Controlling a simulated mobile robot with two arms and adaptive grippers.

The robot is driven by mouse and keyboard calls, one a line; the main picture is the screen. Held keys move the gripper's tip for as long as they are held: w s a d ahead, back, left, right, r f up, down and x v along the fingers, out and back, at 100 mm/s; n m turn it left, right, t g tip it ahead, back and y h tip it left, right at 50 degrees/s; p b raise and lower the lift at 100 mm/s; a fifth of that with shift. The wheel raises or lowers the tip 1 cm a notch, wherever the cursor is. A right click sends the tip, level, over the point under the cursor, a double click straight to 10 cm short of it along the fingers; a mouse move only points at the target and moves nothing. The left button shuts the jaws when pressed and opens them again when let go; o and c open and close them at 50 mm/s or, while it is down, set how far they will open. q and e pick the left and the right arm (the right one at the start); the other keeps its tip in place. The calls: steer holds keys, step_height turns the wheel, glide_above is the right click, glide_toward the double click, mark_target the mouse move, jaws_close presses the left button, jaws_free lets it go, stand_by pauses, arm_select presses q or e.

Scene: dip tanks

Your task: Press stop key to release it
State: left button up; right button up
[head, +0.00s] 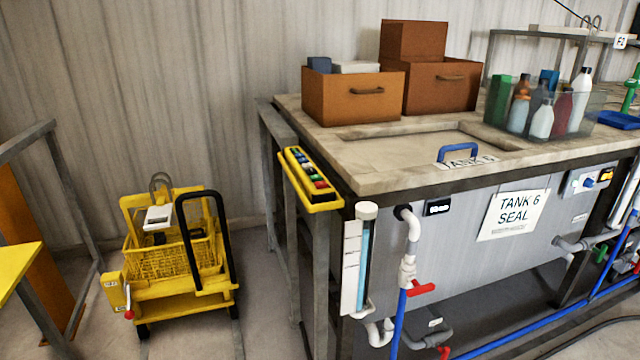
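A yellow key panel (322,206) with a row of small coloured keys is fixed at the left front corner of the tank top, on a grey post. Its keys include green, white and red ones. A red key (320,184) shows near the panel's near end. The keys are too small for me to read any label or to tell which is the stop key, or whether it is pressed in. Neither of my grippers is in the head view.
A yellow wheeled cart (187,293) with a wire basket and black handle stands on the floor at left. The tank top (368,155) holds brown boxes (352,105) and a clear bin of bottles. Pipes with red valve handles (421,289) run below. Floor between cart and tank is clear.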

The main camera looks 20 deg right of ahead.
jaws_close()
stand_by(1.2)
